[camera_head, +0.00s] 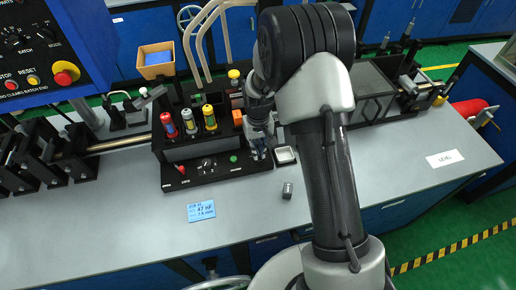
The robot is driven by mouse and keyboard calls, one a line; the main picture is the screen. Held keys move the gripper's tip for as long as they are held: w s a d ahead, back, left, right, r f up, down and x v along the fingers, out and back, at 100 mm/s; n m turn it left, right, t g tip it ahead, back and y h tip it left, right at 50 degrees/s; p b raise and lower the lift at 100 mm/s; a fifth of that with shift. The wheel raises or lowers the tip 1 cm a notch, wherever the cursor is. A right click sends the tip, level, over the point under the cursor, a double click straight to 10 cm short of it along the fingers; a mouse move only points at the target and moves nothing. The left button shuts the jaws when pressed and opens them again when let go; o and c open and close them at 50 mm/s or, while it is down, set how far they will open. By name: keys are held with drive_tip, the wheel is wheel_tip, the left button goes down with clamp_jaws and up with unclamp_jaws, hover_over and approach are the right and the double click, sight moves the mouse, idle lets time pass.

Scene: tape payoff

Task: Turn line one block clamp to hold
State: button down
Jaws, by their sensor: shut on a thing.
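My gripper (259,150) points down at the right end of the black control box (215,172) on the grey bench. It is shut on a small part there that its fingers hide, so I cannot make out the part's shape. The box carries a dial (207,164), a green button (233,158) and a red knob (181,169). Several coloured cylinders, among them a red one (168,124) and a yellow one (209,117), stand in its upper part. No label naming the line one block clamp is readable, and I cannot tell its setting.
A small metal tray (285,156) sits just right of my gripper, and a small grey block (287,190) lies in front. Black roller brackets (45,155) stand at left; the bench's front right is mostly clear around a LEVEL label (444,160).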

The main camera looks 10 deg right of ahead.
drive_tip(key=c, duration=1.7)
unclamp_jaws()
drive_tip(key=shift+r, duration=0.1)
wheel_tip(320, 180, up, 12)
drive_tip(key=shift+f, duration=0.1)
